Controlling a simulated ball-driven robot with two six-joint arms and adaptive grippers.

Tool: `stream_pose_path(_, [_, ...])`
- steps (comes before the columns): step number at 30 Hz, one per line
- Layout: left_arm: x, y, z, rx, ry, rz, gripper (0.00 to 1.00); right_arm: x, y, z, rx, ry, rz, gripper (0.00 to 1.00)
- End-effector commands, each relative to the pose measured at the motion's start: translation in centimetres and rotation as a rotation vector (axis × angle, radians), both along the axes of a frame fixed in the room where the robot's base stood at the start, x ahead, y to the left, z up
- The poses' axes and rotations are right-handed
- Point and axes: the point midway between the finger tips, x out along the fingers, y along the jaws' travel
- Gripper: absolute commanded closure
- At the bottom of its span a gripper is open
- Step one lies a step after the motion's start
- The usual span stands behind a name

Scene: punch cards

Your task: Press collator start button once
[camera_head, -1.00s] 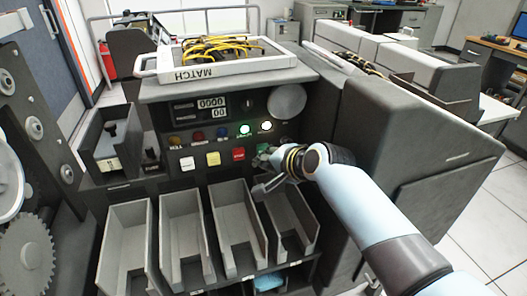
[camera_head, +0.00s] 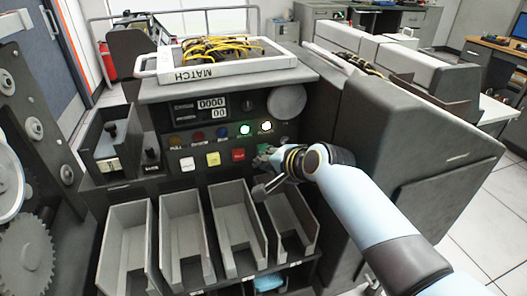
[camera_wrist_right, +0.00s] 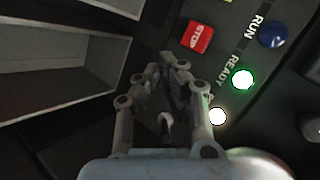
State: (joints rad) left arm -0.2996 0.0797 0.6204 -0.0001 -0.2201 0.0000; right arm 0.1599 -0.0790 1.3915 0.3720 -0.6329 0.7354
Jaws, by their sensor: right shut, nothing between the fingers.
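The collator (camera_head: 180,124) is a dark machine with a button row across its front. Its white button (camera_head: 187,164), yellow button (camera_head: 213,159) and red STOP button (camera_head: 238,155) show; STOP also shows in the right wrist view (camera_wrist_right: 197,37). My right gripper (camera_head: 266,158) is shut and empty, at the panel just right of STOP. A little green shows at its tip, but I cannot make out the start button, which the gripper seems to cover. In the right wrist view the closed fingertips (camera_wrist_right: 174,62) lie against the dark panel; contact is unclear. My left gripper is out of view.
The green READY lamp (camera_wrist_right: 243,79) and a bright lamp (camera_wrist_right: 217,116) beside it are lit. The counter (camera_head: 211,103) reads zeros. Several grey card bins (camera_head: 182,238) stand below the buttons. A white MATCH tray (camera_head: 240,68) with yellow cables rests on top.

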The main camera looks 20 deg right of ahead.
Motion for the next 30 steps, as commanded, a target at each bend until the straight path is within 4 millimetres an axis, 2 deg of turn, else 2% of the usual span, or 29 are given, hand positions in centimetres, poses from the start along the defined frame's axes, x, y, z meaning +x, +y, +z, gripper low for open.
stream_pose_path(9, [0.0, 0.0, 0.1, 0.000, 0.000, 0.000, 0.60, 0.8, 0.0, 0.0, 0.000, 0.000, 0.000, 1.00])
stream_pose_path(30, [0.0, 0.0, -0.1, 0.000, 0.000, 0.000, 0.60, 1.2, 0.0, 0.0, 0.000, 0.000, 0.000, 1.00])
